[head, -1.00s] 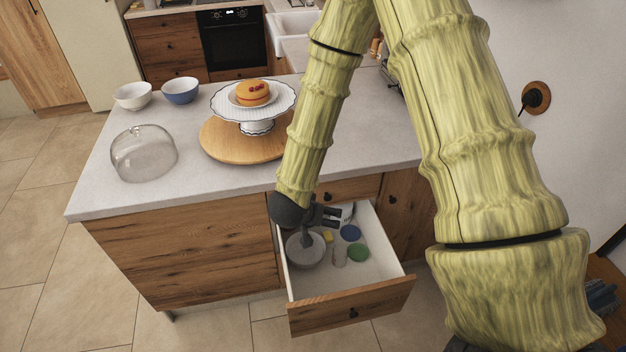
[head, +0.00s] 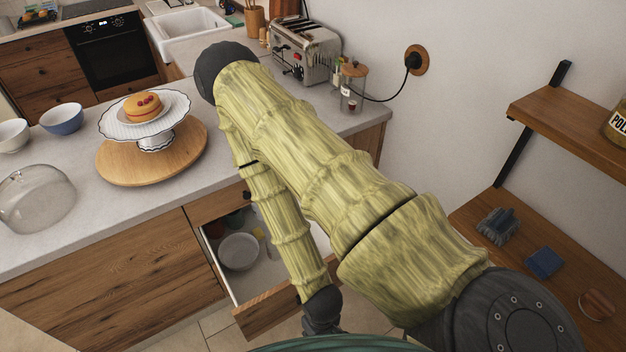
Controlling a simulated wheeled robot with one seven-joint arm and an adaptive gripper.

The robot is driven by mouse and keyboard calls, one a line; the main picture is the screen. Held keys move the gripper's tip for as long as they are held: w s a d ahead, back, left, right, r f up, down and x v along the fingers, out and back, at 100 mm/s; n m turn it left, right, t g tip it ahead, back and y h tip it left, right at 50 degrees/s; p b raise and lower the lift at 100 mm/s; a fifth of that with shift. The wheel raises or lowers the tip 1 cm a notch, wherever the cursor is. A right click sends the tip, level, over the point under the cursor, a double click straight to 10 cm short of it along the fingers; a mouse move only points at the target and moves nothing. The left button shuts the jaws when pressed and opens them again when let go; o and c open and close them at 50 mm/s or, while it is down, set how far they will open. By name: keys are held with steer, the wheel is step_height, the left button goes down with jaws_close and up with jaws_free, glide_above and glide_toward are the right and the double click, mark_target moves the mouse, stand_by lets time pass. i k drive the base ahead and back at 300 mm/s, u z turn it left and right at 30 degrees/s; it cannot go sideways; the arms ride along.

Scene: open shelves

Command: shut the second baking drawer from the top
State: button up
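The open drawer (head: 268,310) is a wooden-fronted, white-walled drawer under the counter, directly below the shut top drawer (head: 208,208). It is pulled well out. A light bowl (head: 239,251) and several small items lie inside. My arm crosses in front and hides its right part. My gripper (head: 322,328) is a dark shape at the bottom of the view, just outside the drawer front at its right end. Its fingers are mostly hidden, so I cannot tell whether it touches the front.
The counter above holds a cake on a stand (head: 146,122), a glass dome (head: 36,198), two bowls and a toaster (head: 303,50). Floor shows at the lower left.

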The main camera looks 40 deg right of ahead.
mark_target(263, 296)
steer(key=z, duration=3.75)
steer(key=k, duration=1.55)
steer(key=u, duration=1.5)
steer(key=i, duration=0.5)
steer(key=u, duration=0.05)
